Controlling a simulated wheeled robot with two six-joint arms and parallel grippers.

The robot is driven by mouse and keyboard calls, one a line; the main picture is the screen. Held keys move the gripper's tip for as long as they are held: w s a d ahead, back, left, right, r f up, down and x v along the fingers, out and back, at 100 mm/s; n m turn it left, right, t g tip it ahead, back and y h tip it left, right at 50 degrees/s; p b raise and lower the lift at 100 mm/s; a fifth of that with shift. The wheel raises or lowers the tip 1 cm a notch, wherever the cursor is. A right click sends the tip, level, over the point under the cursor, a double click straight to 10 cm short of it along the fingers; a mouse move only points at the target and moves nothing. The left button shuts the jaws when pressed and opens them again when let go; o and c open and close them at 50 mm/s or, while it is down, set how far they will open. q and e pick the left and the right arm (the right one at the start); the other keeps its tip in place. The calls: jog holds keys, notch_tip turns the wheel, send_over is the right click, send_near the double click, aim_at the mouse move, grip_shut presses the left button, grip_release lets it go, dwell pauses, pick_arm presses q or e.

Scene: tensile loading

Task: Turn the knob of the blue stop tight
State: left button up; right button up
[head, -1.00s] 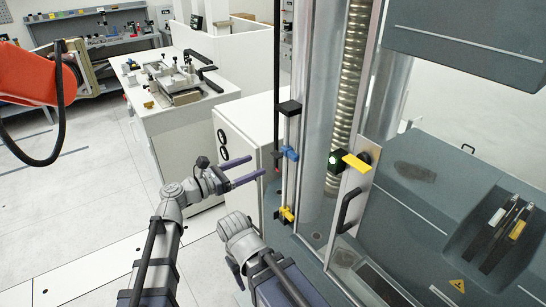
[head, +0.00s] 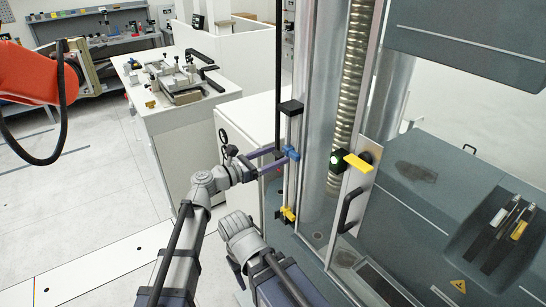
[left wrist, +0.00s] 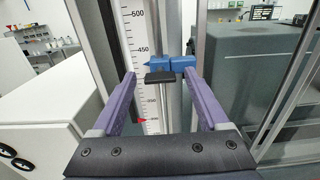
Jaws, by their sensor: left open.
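The blue stop (head: 291,153) is clamped on the vertical rail beside the machine's column. In the left wrist view it shows as a blue block (left wrist: 180,64) with a black knob (left wrist: 160,78) on its near side. My left gripper (head: 279,157) is open and level with the blue stop. In the left wrist view its two purple fingers (left wrist: 160,80) point at the stop, one on each side of the black knob, with gaps visible. My right gripper (head: 237,273) hangs low in the middle, mostly hidden by its own arm; its jaws cannot be made out.
A yellow stop (head: 287,214) sits lower on the same rail, and a black block (head: 290,107) is above. A white scale (left wrist: 139,45) runs behind the stop. A white cabinet (head: 245,130) stands left of the rail. A door with a black handle (head: 350,209) is to the right.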

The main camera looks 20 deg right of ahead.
pick_arm(q)
jog(key=shift+c, duration=0.2)
grip_shut()
dwell(0.4)
